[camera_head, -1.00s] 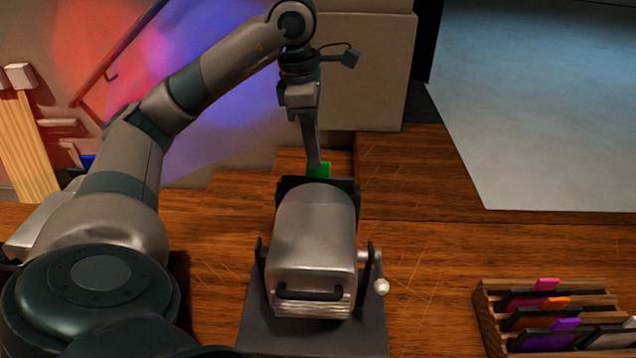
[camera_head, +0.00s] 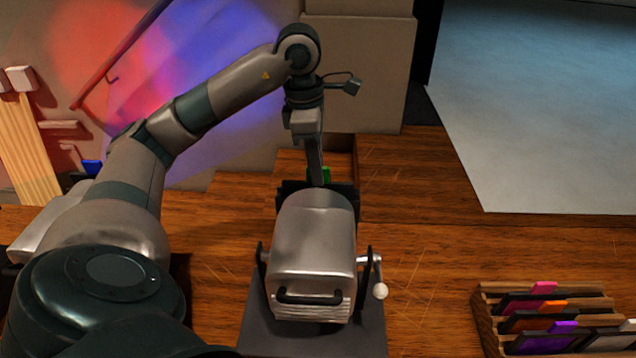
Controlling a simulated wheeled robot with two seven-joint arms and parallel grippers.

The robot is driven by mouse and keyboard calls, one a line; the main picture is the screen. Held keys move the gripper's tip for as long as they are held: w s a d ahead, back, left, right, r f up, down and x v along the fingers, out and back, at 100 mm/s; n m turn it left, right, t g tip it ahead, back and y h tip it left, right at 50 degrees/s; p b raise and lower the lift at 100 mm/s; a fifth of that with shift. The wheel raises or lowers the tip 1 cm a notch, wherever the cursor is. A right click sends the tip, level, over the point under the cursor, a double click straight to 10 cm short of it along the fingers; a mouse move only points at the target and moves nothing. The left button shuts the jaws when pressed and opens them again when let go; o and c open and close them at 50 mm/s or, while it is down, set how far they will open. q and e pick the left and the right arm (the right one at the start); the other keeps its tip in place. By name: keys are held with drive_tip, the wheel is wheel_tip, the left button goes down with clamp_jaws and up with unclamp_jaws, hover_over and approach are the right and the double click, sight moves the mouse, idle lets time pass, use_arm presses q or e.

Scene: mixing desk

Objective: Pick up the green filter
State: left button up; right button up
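The green filter (camera_head: 326,174) shows only as a small green piece just behind the top of the silver lamp housing (camera_head: 314,240), in or at its dark frame. The rest of it is hidden by my gripper and the housing. My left gripper (camera_head: 318,178) points down at the green piece, its fingers in front of it and overlapping it. I see the fingers edge-on, so I cannot tell whether they are open or closed on it. My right gripper is not in view.
A wooden rack (camera_head: 490,318) with several coloured-tab filters stands at the lower right. A crank with a white knob (camera_head: 380,291) sticks out from the housing's right side. The wooden desk (camera_head: 430,250) between them is clear.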

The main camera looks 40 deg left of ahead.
use_arm(q)
drive_tip(key=shift+d+f, duration=0.1)
drive_tip(key=shift+f, duration=0.95)
clamp_jaws()
drive_tip(key=shift+r, duration=0.1)
